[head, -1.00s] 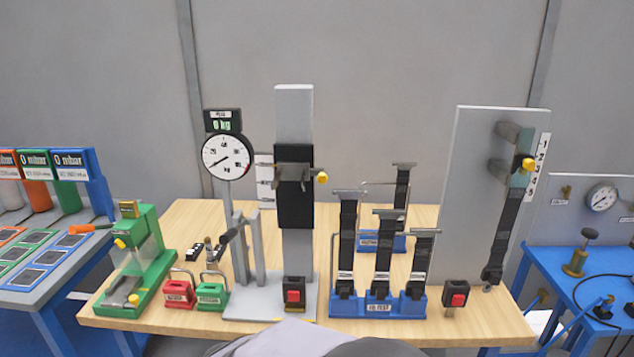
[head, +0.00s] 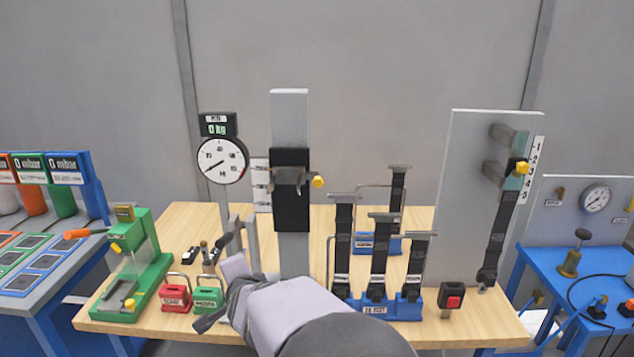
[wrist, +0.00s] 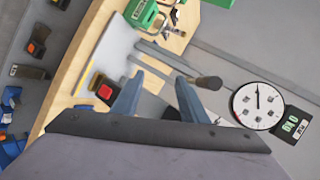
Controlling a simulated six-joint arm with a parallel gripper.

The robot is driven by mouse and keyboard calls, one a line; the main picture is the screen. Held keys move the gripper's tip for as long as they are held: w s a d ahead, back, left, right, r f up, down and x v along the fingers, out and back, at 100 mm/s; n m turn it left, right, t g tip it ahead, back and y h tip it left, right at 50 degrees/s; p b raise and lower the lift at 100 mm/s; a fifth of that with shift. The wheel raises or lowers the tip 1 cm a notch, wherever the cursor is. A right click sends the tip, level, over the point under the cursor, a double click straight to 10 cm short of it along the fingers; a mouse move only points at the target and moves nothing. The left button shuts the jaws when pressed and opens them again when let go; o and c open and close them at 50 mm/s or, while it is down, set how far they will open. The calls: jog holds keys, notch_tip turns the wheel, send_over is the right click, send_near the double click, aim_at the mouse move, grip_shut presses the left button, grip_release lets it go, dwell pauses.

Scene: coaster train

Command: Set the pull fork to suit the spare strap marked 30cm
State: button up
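The pull fork (head: 288,178), a grey bracket with a yellow knob (head: 318,181), sits on the black carriage (head: 291,210) of the upright column (head: 289,115). Several black straps with metal crossbars stand in the blue front rack (head: 400,312), and another strap (head: 398,200) stands in the blue rear rack (head: 388,243). Strap length marks are too small to read; I cannot tell which is 30cm. My gripper (wrist: 158,95) is open and empty in the wrist view, with its fingers apart.
A dial gauge (head: 221,161) and a display reading 0 kg (head: 217,130) stand left of the column. Red (head: 174,297) and green (head: 208,293) tagged blocks and a green fixture (head: 136,270) are at the left. A grey board (head: 468,190) holds another strap, beside a numbered scale (head: 533,168).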

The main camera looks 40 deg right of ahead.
jog(key=d+r+m+h, duration=0.6)
jog(key=d+r+m, duration=0.25)
jog(key=d, duration=0.25)
jog(key=m+h+p, duration=0.2)
jog(key=m+h, duration=0.2)
jog(key=m, duration=0.2)
send_near(317, 183)
jog(key=x, duration=0.4)
jog(key=shift+n, duration=0.25)
jog(key=shift+p+x, duration=1.75)
jog(key=shift+x, duration=1.7)
grip_shut()
